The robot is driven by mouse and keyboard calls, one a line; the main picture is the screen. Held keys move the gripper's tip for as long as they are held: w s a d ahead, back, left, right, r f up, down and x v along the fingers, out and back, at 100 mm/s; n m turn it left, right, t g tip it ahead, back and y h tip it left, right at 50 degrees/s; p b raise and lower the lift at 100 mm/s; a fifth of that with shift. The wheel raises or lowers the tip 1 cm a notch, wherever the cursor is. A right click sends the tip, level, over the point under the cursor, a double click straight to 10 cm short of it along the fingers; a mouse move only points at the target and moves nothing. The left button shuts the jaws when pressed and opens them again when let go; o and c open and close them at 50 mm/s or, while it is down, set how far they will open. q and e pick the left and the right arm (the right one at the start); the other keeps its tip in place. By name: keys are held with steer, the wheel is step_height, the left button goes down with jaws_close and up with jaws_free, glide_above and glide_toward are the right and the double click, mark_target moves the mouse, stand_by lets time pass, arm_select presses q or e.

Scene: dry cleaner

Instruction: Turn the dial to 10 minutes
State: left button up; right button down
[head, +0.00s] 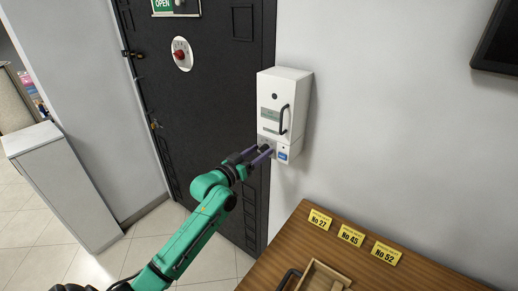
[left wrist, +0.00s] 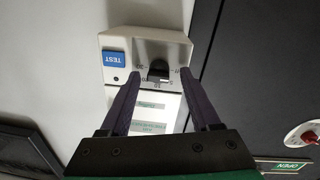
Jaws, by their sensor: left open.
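A white wall box (head: 283,92) with a black handle hangs beside a dark door. A black dial knob (left wrist: 158,70) sits on its lower panel (left wrist: 172,45), with small printed numbers around it, in the left wrist view. The pointer's exact setting is too small to read. A blue TEST button (left wrist: 114,58) is beside the dial; it also shows in the head view (head: 282,156). My left gripper (head: 265,151) is open at the lower panel, its purple fingers on either side of the knob, with a gap visible around it. The gripper mostly hides the dial in the head view.
A wooden counter (head: 262,274) with yellow number tags (head: 351,235) and a wooden tray (head: 318,277) stands below right. The dark door (head: 205,85) carries a red knob (head: 180,54). A dark screen (head: 498,42) is at upper right.

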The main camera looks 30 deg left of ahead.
arm_select(q)
steer(key=shift+w+d, duration=0.1)
steer(key=shift+w, duration=0.05)
jaws_close()
steer(key=shift+m, duration=0.3)
steer(key=m+b, duration=0.1)
steer(key=m, duration=0.7)
steer(key=shift+m, duration=0.3)
steer(key=m+b, duration=0.1)
steer(key=m, duration=0.3)
steer(key=shift+d+y, duration=0.1)
steer(key=shift+y, duration=0.2)
steer(key=shift+r+m+b, duration=0.1)
steer(key=shift+m+b, duration=0.3)
steer(key=shift+m, duration=1.6)
